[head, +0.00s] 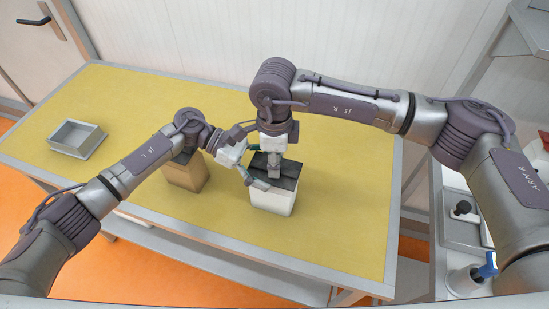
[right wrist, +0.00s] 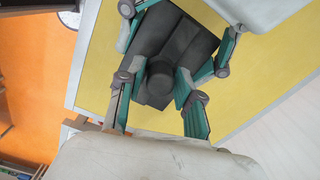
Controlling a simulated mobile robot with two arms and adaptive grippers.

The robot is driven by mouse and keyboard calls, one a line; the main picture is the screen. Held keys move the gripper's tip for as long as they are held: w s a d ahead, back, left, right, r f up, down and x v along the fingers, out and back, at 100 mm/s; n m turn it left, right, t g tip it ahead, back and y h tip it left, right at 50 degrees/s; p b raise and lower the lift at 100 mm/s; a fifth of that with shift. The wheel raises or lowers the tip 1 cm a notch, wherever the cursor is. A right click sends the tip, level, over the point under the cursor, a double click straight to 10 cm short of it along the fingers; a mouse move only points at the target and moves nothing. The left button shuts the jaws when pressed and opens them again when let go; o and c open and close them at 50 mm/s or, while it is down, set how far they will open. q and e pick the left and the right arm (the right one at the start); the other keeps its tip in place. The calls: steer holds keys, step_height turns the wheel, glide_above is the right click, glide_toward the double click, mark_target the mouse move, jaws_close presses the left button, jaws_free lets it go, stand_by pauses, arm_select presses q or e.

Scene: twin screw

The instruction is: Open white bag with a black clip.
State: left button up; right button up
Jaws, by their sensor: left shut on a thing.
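The white bag (head: 272,201) stands upright on the yellow table, right of its middle, and the black clip (head: 290,170) covers its top. In the right wrist view the clip (right wrist: 178,42) is a dark ridged piece with a round knob (right wrist: 160,82). My left gripper (head: 256,166) reaches in from the left, its fingers on either side of the bag's top, shut on the bag. My right gripper (head: 274,172) points down above the clip. Its teal fingers (right wrist: 157,103) stand apart on either side of the knob, with a gap showing. The bag's far side is hidden.
A brown bag (head: 186,175) stands to the left, partly behind my left arm. A grey open tray (head: 77,139) lies at the table's far left. A side bench (head: 437,235) with bottles is at the right. The table's back and front right are clear.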

jaws_close()
steer(key=shift+r, duration=0.15)
